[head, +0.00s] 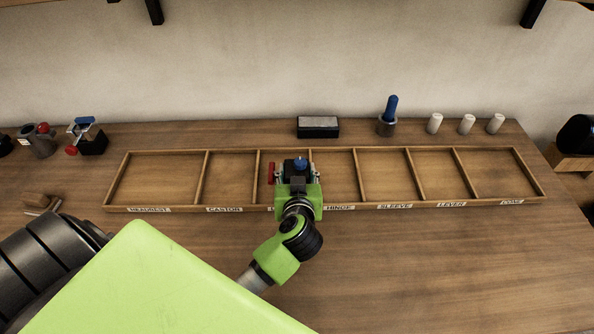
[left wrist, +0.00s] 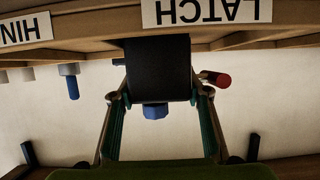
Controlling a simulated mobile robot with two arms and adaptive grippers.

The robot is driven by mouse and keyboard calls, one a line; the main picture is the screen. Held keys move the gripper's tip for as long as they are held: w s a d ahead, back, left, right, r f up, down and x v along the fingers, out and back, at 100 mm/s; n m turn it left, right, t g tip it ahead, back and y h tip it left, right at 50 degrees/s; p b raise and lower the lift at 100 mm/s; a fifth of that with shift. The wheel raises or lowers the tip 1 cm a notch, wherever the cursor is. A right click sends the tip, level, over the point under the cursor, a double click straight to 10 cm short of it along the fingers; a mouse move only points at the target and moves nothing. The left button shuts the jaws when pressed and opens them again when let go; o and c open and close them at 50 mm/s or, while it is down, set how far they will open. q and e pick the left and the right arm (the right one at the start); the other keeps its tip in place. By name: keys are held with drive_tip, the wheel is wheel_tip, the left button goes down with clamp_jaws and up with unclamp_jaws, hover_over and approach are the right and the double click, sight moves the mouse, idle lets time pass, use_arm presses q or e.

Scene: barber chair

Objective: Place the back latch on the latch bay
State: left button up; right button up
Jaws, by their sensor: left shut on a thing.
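The back latch (head: 296,166) has a dark body, a blue knob and a red-tipped handle. My left gripper (head: 297,177) is shut on it over the third compartment from the left of the wooden tray, the latch bay (head: 266,158). In the left wrist view, the dark latch body (left wrist: 157,65) sits between the two fingers, with the upside-down LATCH label (left wrist: 207,11) close by. In the head view my gripper mostly hides that label. I cannot tell whether the latch touches the bay floor. My right gripper is not in view.
The bays beside it, castor (head: 228,180) and hinge (head: 335,178), look empty, with thin dividers between. Behind the tray stand a dark box with a grey top (head: 318,127), a blue-handled tool in a cup (head: 388,117) and white cylinders (head: 434,123). The front tabletop is clear at right.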

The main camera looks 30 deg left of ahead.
use_arm(q)
drive_tip(key=o, duration=1.6)
drive_tip(key=shift+f, duration=0.1)
drive_tip(key=shift+o, duration=0.2)
drive_tip(key=v, duration=1.2)
drive_tip(key=shift+s+d, duration=0.1)
